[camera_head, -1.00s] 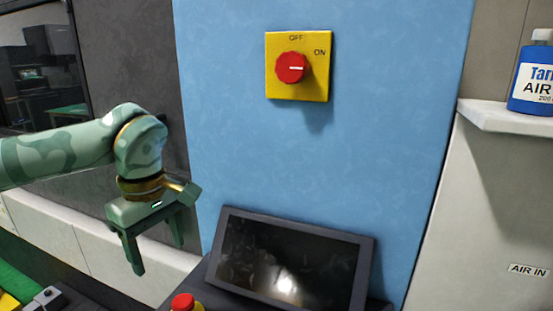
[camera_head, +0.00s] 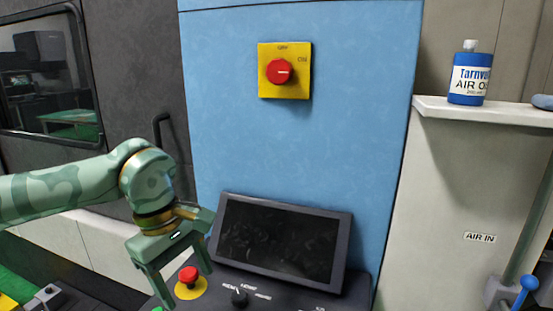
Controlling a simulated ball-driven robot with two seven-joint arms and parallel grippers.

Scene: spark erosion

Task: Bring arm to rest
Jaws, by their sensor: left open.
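My left gripper (camera_head: 182,276) hangs on my green left arm at the lower left, fingers pointing down. It is open and holds nothing I can see. It is in front of the control panel, close to the red stop button (camera_head: 188,275) on its yellow base in the picture. My right gripper is not in view. The yellow switch plate (camera_head: 297,87) on the blue panel carries a red rotary knob (camera_head: 280,71), its white mark pointing right toward the faint ON label.
A dark screen (camera_head: 278,238) stands right of my gripper, with a small black knob (camera_head: 240,298) below it. A blue and white bottle (camera_head: 469,80) stands on a white shelf (camera_head: 485,111). A dark door handle (camera_head: 162,135) is behind my arm. A blue-ended lever (camera_head: 527,284) is lower right.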

